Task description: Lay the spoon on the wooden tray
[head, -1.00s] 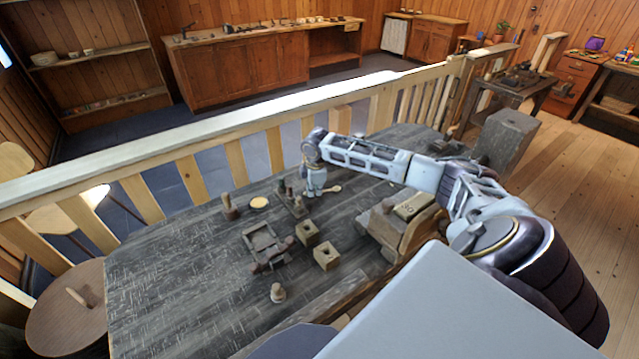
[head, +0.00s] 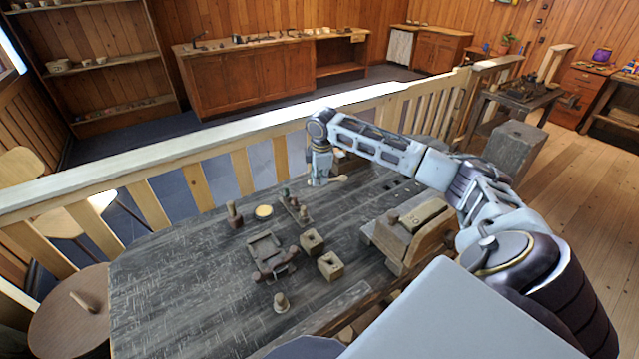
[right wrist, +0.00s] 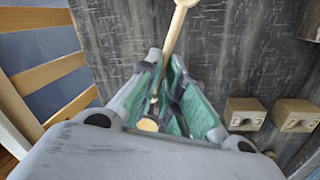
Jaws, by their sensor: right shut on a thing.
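My right gripper (head: 321,182) is near the far edge of the grey table, pointing down. It is shut on a pale wooden spoon (head: 340,178). In the right wrist view the spoon (right wrist: 177,30) runs out from between the green-lined fingers (right wrist: 172,95) toward the top edge. A small square piece with raised edges (head: 251,244), which looks like the wooden tray, lies mid-table, left of and nearer than the gripper. I cannot be sure it is the tray. My left gripper is out of view.
A dark rack with spools (head: 294,212), a yellow disc (head: 263,211) and a turned piece (head: 234,217) stand left of the gripper. Two wooden blocks (head: 312,241) (head: 330,265) and a larger wooden device (head: 405,240) are nearer. A railing (head: 240,130) runs behind the table.

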